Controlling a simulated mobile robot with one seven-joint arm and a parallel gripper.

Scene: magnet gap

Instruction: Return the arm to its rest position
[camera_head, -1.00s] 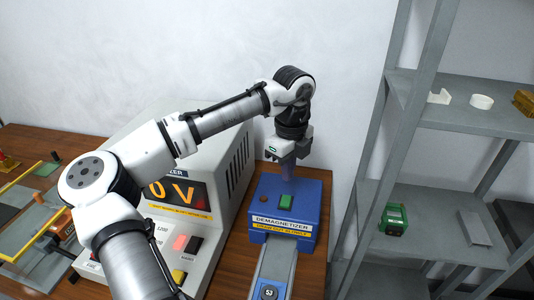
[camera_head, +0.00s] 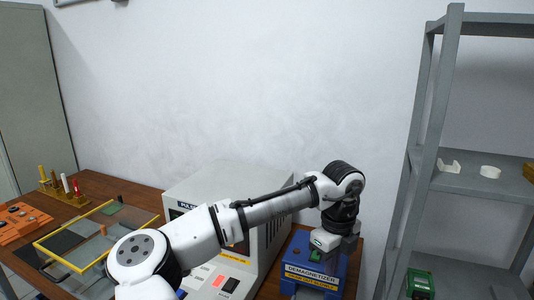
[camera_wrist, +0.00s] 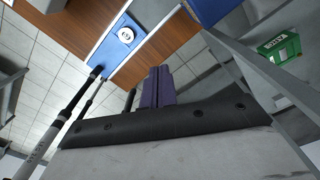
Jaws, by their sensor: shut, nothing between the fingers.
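My arm reaches out from the bottom of the head view and bends down at its end over the blue demagnetizer (camera_head: 336,265). My gripper (camera_wrist: 158,84) shows in the wrist view with its two dark fingers together and nothing between them. In the head view, the grey and white gripper body (camera_head: 326,239) is above the demagnetizer's top, close to its green button (camera_head: 313,256). The fingertips are hard to make out there, so I cannot tell whether they touch anything.
A large beige machine (camera_head: 205,182) stands left of the demagnetizer, partly behind my arm. A grey shelf (camera_head: 425,150) rises close on the right, with a green device (camera_head: 420,284) on it. A yellow-framed panel (camera_head: 75,262) lies at left. The space above the arm is clear.

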